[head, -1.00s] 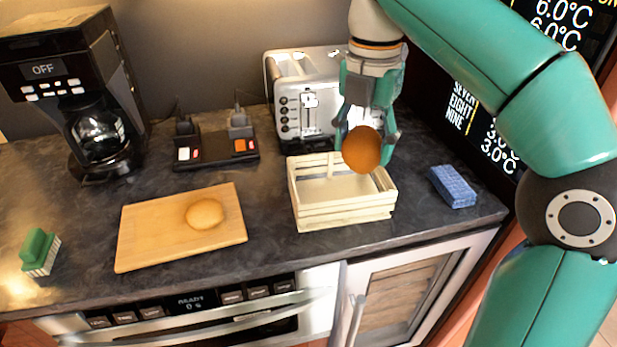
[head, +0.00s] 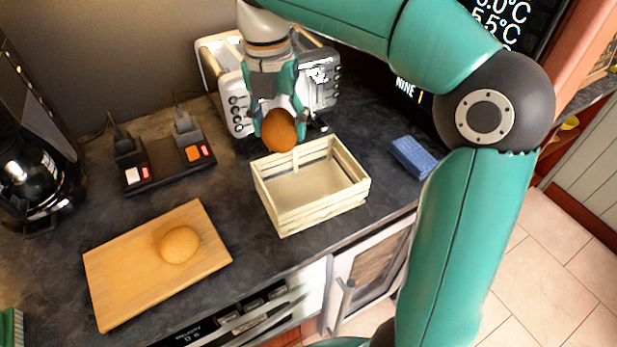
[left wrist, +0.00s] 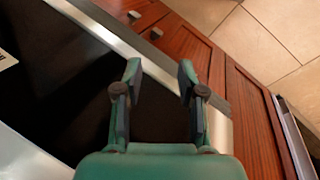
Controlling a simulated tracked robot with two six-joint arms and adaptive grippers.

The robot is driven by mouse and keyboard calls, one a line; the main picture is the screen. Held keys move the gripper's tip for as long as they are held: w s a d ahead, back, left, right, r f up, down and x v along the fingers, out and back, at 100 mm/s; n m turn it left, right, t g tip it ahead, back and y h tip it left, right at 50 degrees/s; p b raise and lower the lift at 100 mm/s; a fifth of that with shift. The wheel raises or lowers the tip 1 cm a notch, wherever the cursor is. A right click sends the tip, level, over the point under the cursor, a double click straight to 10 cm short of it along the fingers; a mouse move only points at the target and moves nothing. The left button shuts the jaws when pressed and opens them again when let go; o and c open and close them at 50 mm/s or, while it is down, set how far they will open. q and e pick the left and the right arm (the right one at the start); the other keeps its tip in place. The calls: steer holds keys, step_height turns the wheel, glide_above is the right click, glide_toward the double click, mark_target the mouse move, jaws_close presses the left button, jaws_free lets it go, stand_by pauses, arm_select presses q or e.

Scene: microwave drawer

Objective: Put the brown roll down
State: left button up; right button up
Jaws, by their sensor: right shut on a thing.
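The brown roll (head: 279,131) is held in my right gripper (head: 279,118), which is shut on it. In the head view it shows above the back left edge of the wooden crate (head: 345,190), in front of the toaster. The crate is pale, slatted and looks empty. A lighter, tan roll (head: 179,245) lies on the wooden board (head: 120,285). My left gripper (left wrist: 160,85) shows only in the left wrist view; its fingers are apart with nothing between them.
A toaster (head: 235,105) stands behind the crate. A power strip (head: 165,165) with plugs lies left of it. A blue sponge (head: 414,157) lies right of the crate. A coffee maker (head: 30,170) is at the left. Dark counter (head: 225,210) is clear between board and crate.

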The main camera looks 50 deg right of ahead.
mark_target(292, 200)
steer(key=shift+s+d+r+p, duration=0.2)
steer(key=shift+r+p, duration=0.15)
steer(key=shift+r, duration=0.15)
steer(key=shift+s+d+r+p, duration=0.1)
steer(key=shift+s+r+p, duration=0.1)
steer(key=shift+r+p, duration=0.2)
step_height(292, 200, down, 20)
steer(key=shift+r+b, duration=0.1)
steer(key=shift+b, duration=0.4)
steer(key=o, duration=0.9)
steer(key=shift+c, duration=0.2)
steer(key=shift+d, duration=0.1)
step_height(292, 200, up, 12)
steer(key=shift+w+a, duration=0.25)
steer(key=shift+w, duration=0.05)
